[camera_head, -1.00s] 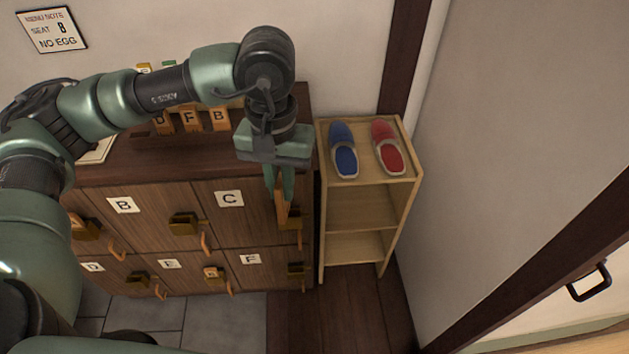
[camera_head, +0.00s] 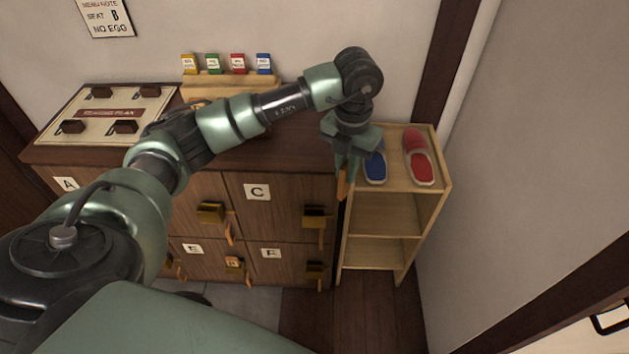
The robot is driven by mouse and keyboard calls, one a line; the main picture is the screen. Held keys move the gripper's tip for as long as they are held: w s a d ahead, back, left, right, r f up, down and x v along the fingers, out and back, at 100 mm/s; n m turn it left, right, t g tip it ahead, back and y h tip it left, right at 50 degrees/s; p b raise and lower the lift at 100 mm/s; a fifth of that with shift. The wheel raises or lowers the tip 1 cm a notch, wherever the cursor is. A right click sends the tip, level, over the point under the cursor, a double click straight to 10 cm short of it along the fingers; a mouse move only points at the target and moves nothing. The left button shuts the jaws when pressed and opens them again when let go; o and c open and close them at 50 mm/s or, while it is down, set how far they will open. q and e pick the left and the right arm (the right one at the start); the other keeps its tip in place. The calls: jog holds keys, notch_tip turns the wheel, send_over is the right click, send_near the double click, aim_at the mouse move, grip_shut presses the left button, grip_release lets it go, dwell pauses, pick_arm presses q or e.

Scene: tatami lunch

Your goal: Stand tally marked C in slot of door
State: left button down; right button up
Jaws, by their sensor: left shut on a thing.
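My left gripper (camera_head: 348,163) is shut on an orange-brown wooden tally (camera_head: 342,186), which hangs downward. No letter on it can be read from here. The gripper is in front of the gap between the cabinet's right edge and the shoe shelf. Door C, with its white label C (camera_head: 257,192), is on the cabinet's upper row. A brass lock piece (camera_head: 315,219) sits on the right side of door C, below and left of the held tally. The tally looks apart from it. The slot opening cannot be made out. My right gripper is not in view.
A wooden shelf (camera_head: 394,214) with blue slippers (camera_head: 376,168) and red slippers (camera_head: 419,160) stands right of the cabinet. The cabinet top holds a seating board (camera_head: 102,130) and a rack with coloured cards (camera_head: 238,64). A wall (camera_head: 510,190) bounds the right.

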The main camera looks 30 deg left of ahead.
pick_arm(q)
jog(key=a+f+n, duration=0.2)
jog(key=f+n, duration=0.2)
jog(key=n, duration=0.4)
jog(key=a+f+n+b, duration=0.1)
jog(key=a+f+n, duration=0.2)
jog(key=n, duration=0.5)
jog(key=a+f+n, duration=0.3)
jog(key=f+n, duration=0.2)
jog(key=n, duration=0.3)
jog(key=shift+a+b, duration=0.25)
jog(key=shift+b, duration=0.05)
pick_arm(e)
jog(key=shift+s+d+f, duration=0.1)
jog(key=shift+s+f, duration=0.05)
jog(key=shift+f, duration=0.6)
pick_arm(q)
jog(key=shift+f, duration=0.4)
jog(key=shift+f, duration=0.2)
jog(key=shift+f+b, duration=0.4)
jog(key=shift+f, duration=0.2)
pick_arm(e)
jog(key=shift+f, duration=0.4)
pick_arm(q)
jog(key=shift+f, duration=0.1)
